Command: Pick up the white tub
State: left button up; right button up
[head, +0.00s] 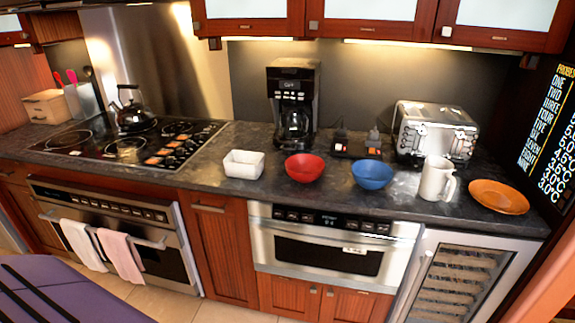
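The white tub (243,164) is a small, squarish open container. It stands upright on the dark countertop (150,170), near the front edge, between the cooktop and the red bowl. Nothing blocks it from view, and it appears empty. Neither of my grippers shows in the head view.
A red bowl (305,167) stands just right of the tub, then a blue bowl (372,174), a white mug (437,180) and an orange plate (498,196). Behind are a coffee maker (293,100) and a toaster (434,131). The cooktop (120,140) with a kettle (133,112) lies left.

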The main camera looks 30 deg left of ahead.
aim_at(245, 165)
jog(key=j+z, duration=0.35)
jog(key=j, duration=0.15)
jog(key=k+j+z, duration=0.15)
jog(key=j+z, duration=0.2)
jog(key=j, duration=0.15)
jog(key=k+j+z, duration=0.1)
jog(key=j, duration=0.25)
jog(key=k+j+z, duration=0.1)
jog(key=j, duration=0.25)
jog(key=k+j+z, duration=0.1)
jog(key=j, duration=0.25)
